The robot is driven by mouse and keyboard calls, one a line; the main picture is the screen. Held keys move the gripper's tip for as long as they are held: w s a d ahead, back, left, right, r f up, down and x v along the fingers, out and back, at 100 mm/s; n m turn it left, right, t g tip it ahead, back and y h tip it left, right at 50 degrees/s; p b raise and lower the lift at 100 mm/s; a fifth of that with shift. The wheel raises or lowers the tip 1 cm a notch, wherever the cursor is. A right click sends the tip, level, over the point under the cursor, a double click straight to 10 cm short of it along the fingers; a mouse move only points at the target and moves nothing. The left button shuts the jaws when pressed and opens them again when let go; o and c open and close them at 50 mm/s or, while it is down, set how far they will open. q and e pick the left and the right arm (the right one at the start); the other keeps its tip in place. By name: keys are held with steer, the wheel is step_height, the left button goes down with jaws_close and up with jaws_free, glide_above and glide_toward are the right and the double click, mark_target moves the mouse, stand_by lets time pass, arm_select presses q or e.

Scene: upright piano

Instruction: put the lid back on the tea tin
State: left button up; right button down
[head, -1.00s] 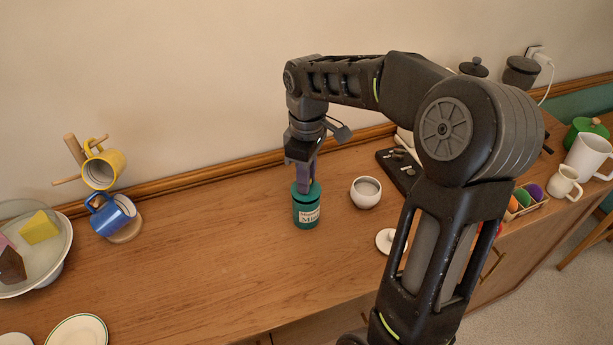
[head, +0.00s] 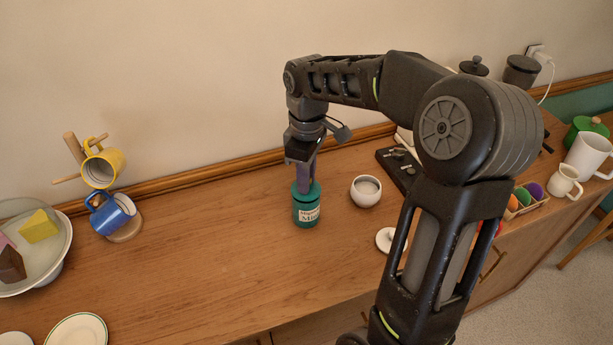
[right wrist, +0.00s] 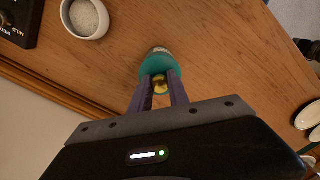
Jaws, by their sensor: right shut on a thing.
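The tea tin (head: 306,214) is a teal cylinder with a pale label, standing upright on the wooden top. Its teal lid (head: 316,189) is at the top of the tin, and no clear gap shows between them. In the right wrist view the lid (right wrist: 157,64) has a gold knob (right wrist: 160,83) between the two fingers. My right gripper (head: 305,188) points straight down and is shut on that knob. The fingers partly hide the lid, so I cannot tell how fully it is seated. My left gripper is not in view.
A white bowl (head: 366,191) stands just right of the tin. A mug stand with yellow (head: 104,167) and blue (head: 108,213) mugs is at left. The wood left of the tin is clear.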

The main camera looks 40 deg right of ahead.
stand_by(0.4)
steer(key=c, duration=1.2)
jaws_free()
steer(key=shift+o, duration=0.4)
steer(key=o, duration=0.4)
steer(key=shift+o, duration=0.2)
steer(key=shift+r, duration=0.1)
steer(key=shift+r+p, duration=2.1)
steer(key=shift+r, duration=1.3)
